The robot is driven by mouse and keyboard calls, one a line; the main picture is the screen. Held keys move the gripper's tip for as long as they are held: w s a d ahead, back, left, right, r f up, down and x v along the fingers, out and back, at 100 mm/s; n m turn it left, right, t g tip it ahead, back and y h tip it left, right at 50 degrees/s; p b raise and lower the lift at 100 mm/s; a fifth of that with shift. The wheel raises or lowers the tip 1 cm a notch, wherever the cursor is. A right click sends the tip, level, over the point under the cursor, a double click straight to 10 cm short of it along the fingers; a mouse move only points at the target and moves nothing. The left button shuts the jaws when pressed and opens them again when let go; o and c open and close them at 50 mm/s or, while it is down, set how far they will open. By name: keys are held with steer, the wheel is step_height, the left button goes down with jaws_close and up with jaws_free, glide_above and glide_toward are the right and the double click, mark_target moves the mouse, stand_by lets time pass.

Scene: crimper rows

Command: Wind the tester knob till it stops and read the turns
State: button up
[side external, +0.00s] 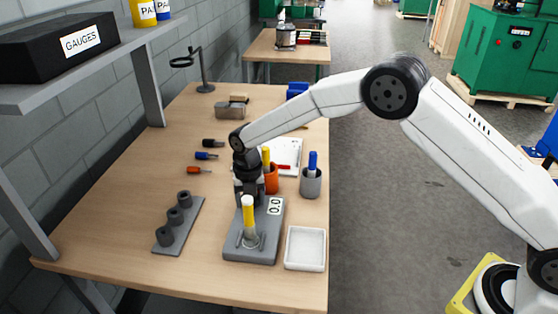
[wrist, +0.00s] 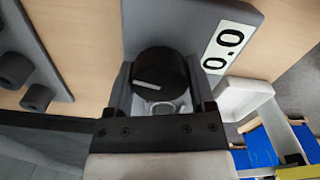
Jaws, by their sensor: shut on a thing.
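The tester is a grey block (side external: 265,245) on the wooden table, with a white display reading 0.0 (side external: 274,206). In the wrist view the display (wrist: 223,52) also reads 0.0. In the side view my gripper (side external: 248,187) is at the back of the tester, and the knob is hidden. A yellow-topped tool (side external: 249,215) stands upright at the tester's front.
A white tray (side external: 305,248) sits right of the tester. A grey rack with several round posts (side external: 178,225) is at left. An orange cup (side external: 271,180) and a grey cup (side external: 311,183) stand behind right. Several small-handled tools (side external: 206,156) lie at back left.

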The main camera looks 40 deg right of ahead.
steer(key=m, duration=1.3)
stand_by(0.4)
steer(key=o, duration=1.2)
steer(key=shift+r, duration=0.1)
steer(key=shift+r, duration=3.4)
steer(key=shift+d+m, duration=0.1)
steer(key=shift+m, duration=0.2)
